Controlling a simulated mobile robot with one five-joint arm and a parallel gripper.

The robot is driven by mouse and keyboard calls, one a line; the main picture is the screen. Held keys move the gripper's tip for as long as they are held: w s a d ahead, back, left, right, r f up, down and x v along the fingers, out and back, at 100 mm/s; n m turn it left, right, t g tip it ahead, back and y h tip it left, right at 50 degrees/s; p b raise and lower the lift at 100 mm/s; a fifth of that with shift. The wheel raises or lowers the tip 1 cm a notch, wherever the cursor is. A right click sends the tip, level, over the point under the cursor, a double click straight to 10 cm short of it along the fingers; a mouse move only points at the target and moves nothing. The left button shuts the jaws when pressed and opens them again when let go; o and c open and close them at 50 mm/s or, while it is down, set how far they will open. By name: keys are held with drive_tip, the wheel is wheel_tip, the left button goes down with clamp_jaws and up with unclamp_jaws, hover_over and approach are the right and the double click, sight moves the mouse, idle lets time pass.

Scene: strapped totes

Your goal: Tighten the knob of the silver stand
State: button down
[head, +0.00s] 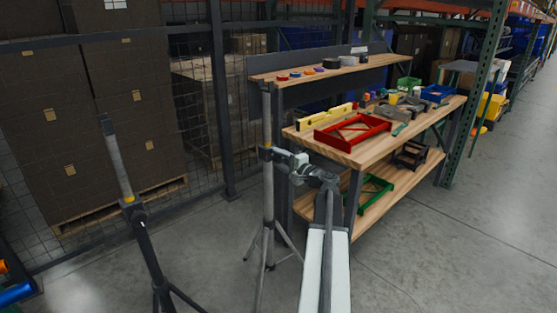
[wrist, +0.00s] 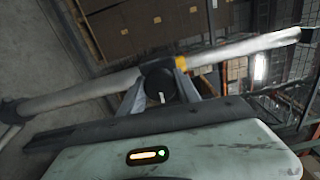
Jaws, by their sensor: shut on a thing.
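The silver stand (head: 267,200) stands upright in the middle of the head view, on splayed tripod legs. It has a small yellow collar partway up its pole, and the pole crosses the wrist view at a slant (wrist: 85,94). Its dark round knob (wrist: 159,80) sits beside the yellow collar (wrist: 182,63) in the wrist view. My gripper (head: 276,155) reaches the pole at collar height. In the wrist view my gripper (wrist: 160,92) has a finger on each side of the knob and is shut on it. The knob is hidden in the head view.
A second stand (head: 143,235), black below with a grey upper tube, stands to the left. A wooden workbench (head: 430,125) with a red frame (head: 352,132) and tools is just behind my arm. Stacked boxes (head: 60,110) stand behind mesh. Floor at right is clear.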

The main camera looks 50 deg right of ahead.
drive_tip(key=m, duration=0.4)
drive_tip(key=shift+m, duration=0.3)
drive_tip(key=m, duration=0.3)
drive_tip(key=shift+m, duration=0.4)
drive_tip(key=m, duration=0.4)
drive_tip(key=shift+m, duration=1.7)
drive_tip(key=c, duration=0.9)
unclamp_jaws()
drive_tip(key=shift+o, duration=0.2)
